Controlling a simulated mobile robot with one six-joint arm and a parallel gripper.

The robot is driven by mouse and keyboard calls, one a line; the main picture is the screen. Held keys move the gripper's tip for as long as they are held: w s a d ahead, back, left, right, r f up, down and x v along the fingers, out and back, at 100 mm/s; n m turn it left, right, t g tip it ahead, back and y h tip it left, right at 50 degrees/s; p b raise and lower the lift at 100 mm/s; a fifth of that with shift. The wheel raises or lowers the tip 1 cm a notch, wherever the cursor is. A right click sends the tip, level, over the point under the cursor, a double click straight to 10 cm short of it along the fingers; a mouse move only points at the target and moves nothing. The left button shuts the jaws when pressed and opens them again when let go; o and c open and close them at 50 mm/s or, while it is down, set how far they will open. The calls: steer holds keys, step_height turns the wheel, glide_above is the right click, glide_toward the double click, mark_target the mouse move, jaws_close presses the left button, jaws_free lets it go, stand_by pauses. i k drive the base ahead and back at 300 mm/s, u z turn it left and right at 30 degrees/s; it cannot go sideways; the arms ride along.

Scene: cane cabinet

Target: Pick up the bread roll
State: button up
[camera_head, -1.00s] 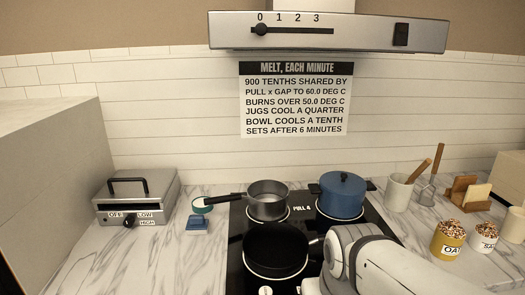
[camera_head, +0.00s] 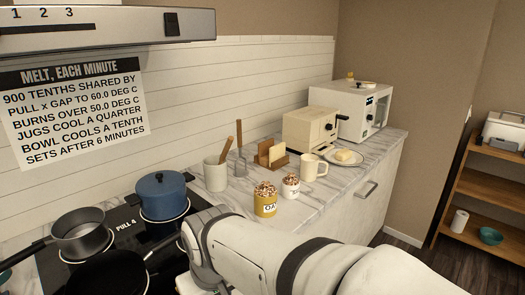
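I cannot clearly make out a bread roll. A small pale yellow piece (camera_head: 345,155) lies on a white plate (camera_head: 329,158) on the counter, beside the cream mug; it is too small to tell if it is a roll or butter. Another small pale thing (camera_head: 365,85) is on top of the white oven and is also unclear. My white arm crosses the lower middle of the picture, over the counter's front edge and the hob's right side. My gripper's fingers do not show.
A blue pot (camera_head: 162,196), a grey saucepan (camera_head: 79,235) and a black pan (camera_head: 108,275) stand on the hob. A utensil crock (camera_head: 215,175), topping jars (camera_head: 265,204), a cream mug (camera_head: 313,167), a toaster (camera_head: 310,130) and a white oven (camera_head: 364,110) line the counter. A wooden shelf (camera_head: 485,187) stands right.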

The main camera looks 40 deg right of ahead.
mark_target(343, 154)
steer(key=z, duration=3.15)
steer(key=i, duration=2.65)
steer(key=u, duration=0.85)
